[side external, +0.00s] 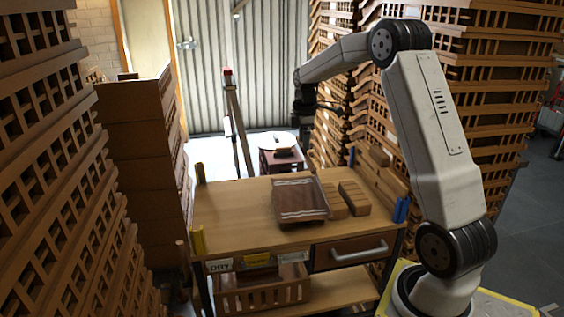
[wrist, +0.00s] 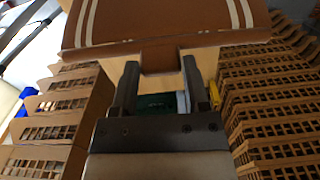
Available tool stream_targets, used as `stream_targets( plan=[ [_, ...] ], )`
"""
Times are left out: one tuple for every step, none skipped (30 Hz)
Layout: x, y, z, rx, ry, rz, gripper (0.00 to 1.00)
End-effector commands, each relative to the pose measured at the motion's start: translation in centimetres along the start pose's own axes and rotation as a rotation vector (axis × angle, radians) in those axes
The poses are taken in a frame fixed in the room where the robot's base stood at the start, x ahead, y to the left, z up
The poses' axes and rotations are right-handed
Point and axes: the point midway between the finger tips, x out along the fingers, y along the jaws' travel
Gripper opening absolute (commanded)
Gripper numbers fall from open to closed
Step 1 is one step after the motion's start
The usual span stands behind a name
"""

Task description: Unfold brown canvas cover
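The brown canvas cover (side external: 300,198) lies folded on the wooden cart top, with pale stripes along its near and far edges. In the side view my gripper (side external: 306,106) is small and dark, above and behind the cart, apart from the cover. In the wrist view the striped brown cover (wrist: 165,22) fills the top of the picture. A brown tab of it shows between the tips of my gripper (wrist: 160,78). The fingers stand apart, with background visible between them. Whether they touch the tab cannot be told.
The cart (side external: 235,215) has wooden blocks (side external: 354,198) right of the cover and a drawer (side external: 350,250) below. Tall crate stacks crowd the left (side external: 60,160) and right (side external: 490,100). A tripod (side external: 236,115) stands behind. The cart top's left side is bare.

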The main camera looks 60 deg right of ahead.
Motion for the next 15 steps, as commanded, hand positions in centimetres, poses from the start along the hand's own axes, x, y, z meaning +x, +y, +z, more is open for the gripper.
stream_targets(
  plan=[
    [-0.1,0.0,0.3,0.001,-0.001,0.0,0.54],
    [-0.1,0.0,0.5,0.001,-0.001,0.0,0.54],
    [-0.1,0.0,0.7,0.001,-0.001,-0.001,0.54],
    [-0.2,0.0,0.9,0.002,-0.001,-0.001,0.54],
    [-0.2,0.0,1.0,0.002,-0.001,-0.001,0.54],
    [-0.3,0.0,1.3,0.002,-0.001,-0.002,0.54],
    [-0.3,0.0,1.4,0.002,-0.001,-0.002,0.54],
    [-0.3,0.0,1.6,0.002,-0.001,-0.002,0.54],
    [-0.4,0.0,1.8,0.002,-0.001,-0.002,0.54],
    [-0.4,0.0,2.0,0.001,-0.001,-0.002,0.54],
    [-0.5,0.0,2.1,0.001,-0.001,-0.002,0.54],
    [-0.5,0.0,2.3,0.001,-0.001,-0.002,0.54],
    [-0.6,0.0,2.5,0.002,-0.001,-0.002,0.54],
    [-0.6,0.0,2.6,0.002,-0.001,-0.001,0.54],
    [-0.7,0.0,2.8,0.002,-0.001,-0.001,0.54]
  ],
)
